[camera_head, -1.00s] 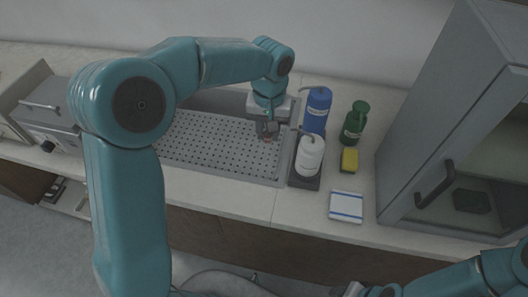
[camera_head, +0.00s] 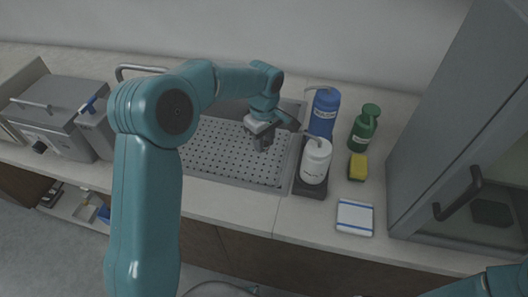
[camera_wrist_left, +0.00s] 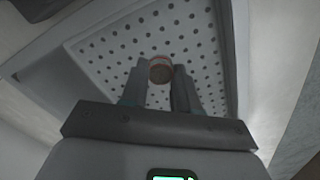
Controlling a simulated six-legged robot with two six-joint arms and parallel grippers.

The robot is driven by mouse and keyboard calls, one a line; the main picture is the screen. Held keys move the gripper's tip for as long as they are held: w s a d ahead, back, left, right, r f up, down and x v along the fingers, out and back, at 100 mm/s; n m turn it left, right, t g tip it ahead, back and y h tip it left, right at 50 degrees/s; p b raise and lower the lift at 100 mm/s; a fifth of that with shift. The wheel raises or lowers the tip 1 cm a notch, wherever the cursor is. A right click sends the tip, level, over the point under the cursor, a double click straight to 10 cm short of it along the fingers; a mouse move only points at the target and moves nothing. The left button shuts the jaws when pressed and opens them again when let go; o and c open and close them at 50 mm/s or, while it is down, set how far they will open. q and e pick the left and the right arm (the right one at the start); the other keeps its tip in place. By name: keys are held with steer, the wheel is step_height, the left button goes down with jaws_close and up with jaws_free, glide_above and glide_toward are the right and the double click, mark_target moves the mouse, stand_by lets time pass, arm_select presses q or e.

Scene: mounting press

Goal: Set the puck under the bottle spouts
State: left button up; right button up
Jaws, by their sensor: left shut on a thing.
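The puck (camera_wrist_left: 160,70), a small round piece with a brownish face and a pale and reddish rim, is between my left fingertips in the left wrist view. My left gripper (camera_head: 262,143) is shut on it, over the perforated drain tray (camera_head: 215,150); in the head view the puck is hard to make out. A white bottle (camera_head: 315,163) and a blue bottle (camera_head: 324,113), both with bent spouts pointing left, stand just right of the drain tray. My gripper is left of the white bottle. My right gripper is out of view.
A grey cabinet (camera_head: 430,160) bounds the right side. A metal unit (camera_head: 62,115) stands at the left.

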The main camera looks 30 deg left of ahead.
mark_target(264, 161)
arm_select(q)
steer(key=shift+w+a+f, duration=0.1)
steer(key=shift+w+f, duration=0.05)
steer(key=shift+f, duration=0.8)
step_height(264, 161, down, 4)
steer(key=shift+r, duration=0.25)
steer(key=shift+f, duration=0.2)
